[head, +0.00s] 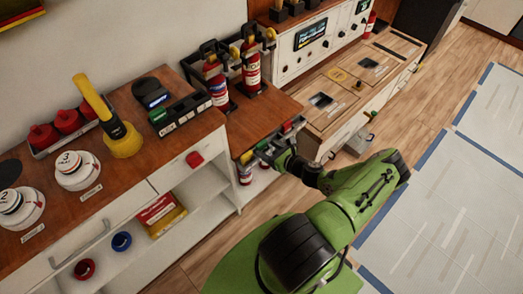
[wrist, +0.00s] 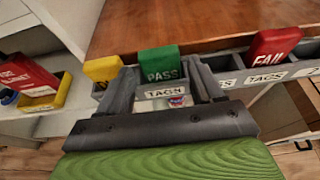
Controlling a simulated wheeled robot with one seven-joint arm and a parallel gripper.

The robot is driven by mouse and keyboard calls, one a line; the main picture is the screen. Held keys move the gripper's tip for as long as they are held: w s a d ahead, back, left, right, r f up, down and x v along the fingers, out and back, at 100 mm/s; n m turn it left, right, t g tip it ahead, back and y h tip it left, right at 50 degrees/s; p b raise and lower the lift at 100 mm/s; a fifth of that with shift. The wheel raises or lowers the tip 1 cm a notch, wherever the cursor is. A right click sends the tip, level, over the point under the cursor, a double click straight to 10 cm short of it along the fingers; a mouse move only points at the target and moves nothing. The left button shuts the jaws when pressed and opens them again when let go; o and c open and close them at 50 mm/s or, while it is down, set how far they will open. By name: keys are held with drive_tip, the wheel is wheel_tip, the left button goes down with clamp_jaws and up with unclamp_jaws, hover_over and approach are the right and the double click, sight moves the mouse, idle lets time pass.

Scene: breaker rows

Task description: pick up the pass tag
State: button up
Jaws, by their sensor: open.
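The pass tag (wrist: 160,64) is a green block lettered PASS, upright in a grey tag holder (wrist: 230,80) labelled TAGS along the wooden counter's edge. In the wrist view it stands between the two fingers of my gripper (wrist: 162,82). The fingers are apart, one on each side of the tag; I cannot tell whether either touches it. In the head view my gripper (head: 276,157) is at the holder on the counter's front edge, and the arm partly hides the tags there.
A yellow tag (wrist: 103,68) stands close left of the pass tag, beside the left finger. A red FAIL tag (wrist: 275,45) stands further right in the holder. Fire extinguishers (head: 252,65) stand behind on the counter. The wooden counter top (wrist: 200,22) behind the holder is clear.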

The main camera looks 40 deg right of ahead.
sight(262, 149)
drive_tip(key=shift+x, duration=1.2)
drive_tip(key=c, duration=0.8)
